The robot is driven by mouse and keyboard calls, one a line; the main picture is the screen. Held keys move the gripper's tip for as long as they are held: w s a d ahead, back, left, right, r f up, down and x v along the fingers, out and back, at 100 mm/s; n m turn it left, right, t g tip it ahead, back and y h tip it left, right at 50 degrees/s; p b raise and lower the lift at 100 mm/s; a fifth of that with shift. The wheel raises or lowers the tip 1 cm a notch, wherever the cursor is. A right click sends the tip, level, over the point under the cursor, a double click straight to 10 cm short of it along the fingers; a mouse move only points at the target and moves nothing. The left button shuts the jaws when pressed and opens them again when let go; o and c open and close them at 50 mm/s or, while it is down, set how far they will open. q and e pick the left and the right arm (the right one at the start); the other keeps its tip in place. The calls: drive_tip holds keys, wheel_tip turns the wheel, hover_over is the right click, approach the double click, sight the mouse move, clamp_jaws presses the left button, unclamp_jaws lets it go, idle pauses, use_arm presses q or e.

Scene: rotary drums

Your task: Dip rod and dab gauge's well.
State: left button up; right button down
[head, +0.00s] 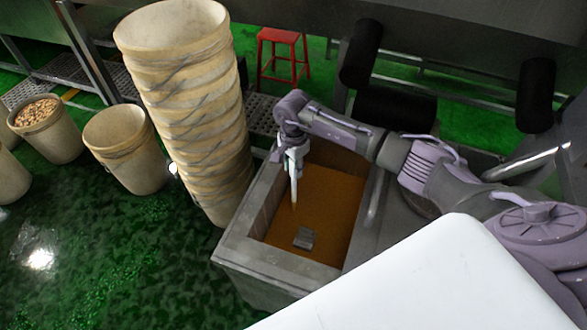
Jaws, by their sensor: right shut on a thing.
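My right gripper (291,168) points down over the grey tank, near the far left part of its opening. It is shut on a thin, pale rod (294,195), whose lower end has a tan tip. The tip hangs over the brown surface inside the tank; I cannot tell whether it touches. A small dark grey block (304,238), perhaps the gauge, sits in the tank nearer to me, below and right of the rod's tip. No well can be made out on it at this size. My left gripper is out of the picture.
The grey tank's rim (280,268) surrounds the brown surface. A tall stack of beige buckets (190,90) stands close to its left. More buckets (125,155) stand on the wet green floor. A red stool (283,45) is behind. A white surface (450,280) fills the lower right.

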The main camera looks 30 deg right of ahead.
wheel_tip(320, 180, up, 24)
drive_tip(key=p, duration=1.3)
drive_tip(key=shift+r, duration=0.15)
idle(0.7)
